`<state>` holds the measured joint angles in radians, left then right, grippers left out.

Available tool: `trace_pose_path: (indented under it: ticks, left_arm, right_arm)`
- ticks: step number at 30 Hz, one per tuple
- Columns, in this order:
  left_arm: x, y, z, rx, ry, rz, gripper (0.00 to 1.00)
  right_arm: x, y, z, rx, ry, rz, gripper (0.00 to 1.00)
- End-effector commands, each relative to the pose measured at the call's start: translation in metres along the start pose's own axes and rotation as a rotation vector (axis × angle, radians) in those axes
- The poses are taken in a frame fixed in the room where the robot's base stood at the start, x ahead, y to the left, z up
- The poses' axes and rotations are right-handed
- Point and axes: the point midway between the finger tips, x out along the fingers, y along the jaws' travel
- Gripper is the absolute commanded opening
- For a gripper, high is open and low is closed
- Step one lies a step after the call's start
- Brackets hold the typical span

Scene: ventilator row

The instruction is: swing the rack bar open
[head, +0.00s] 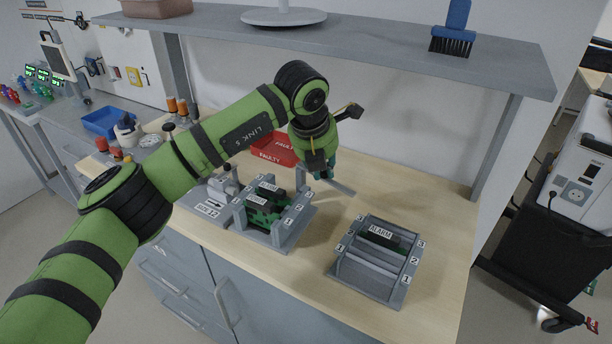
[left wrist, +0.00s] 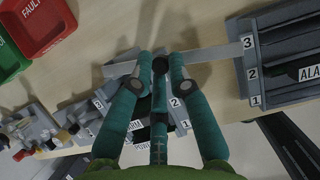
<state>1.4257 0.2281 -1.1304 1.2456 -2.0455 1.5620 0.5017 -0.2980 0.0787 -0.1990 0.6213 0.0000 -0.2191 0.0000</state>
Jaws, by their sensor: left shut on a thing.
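The grey flat rack bar (head: 341,187) sticks out to the right from under my left gripper (head: 322,172), beyond the back right corner of the left rack (head: 277,238). In the left wrist view the bar (left wrist: 212,54) crosses at the fingertips and shows on both sides of them. My left gripper (left wrist: 161,66) is shut on the bar, with a dark round knob between its fingers. The left rack holds green cards with dark blocks, one labelled ALARM. Where the bar joins the rack is hidden by the gripper. My right gripper is not in view.
A second rack (head: 372,283) with an ALARM card stands to the right. A red FAULTY bin (head: 273,148) stands behind the left rack. A shelf (head: 340,38) overhangs the bench's back. Bare bench (head: 420,190) lies behind the right rack.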

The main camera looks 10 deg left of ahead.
Motion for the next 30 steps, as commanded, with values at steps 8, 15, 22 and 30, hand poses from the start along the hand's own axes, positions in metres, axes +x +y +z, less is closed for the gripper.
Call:
trace_pose_path:
  ticks: [8, 15, 22, 30]
  left_arm:
    - [0.005, -0.005, 0.011, -0.151, -0.002, 0.061, 0.00]
    - [0.007, -0.005, 0.015, -0.217, -0.001, 0.087, 0.00]
    - [0.006, -0.005, 0.016, -0.235, -0.001, 0.094, 0.00]
    - [0.006, -0.005, 0.016, -0.234, -0.002, 0.093, 0.00]
  right_arm:
    - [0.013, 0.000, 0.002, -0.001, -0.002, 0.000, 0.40]
    - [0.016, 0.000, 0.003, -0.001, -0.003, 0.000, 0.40]
    - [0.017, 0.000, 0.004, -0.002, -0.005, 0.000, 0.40]
    - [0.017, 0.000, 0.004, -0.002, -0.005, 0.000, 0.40]
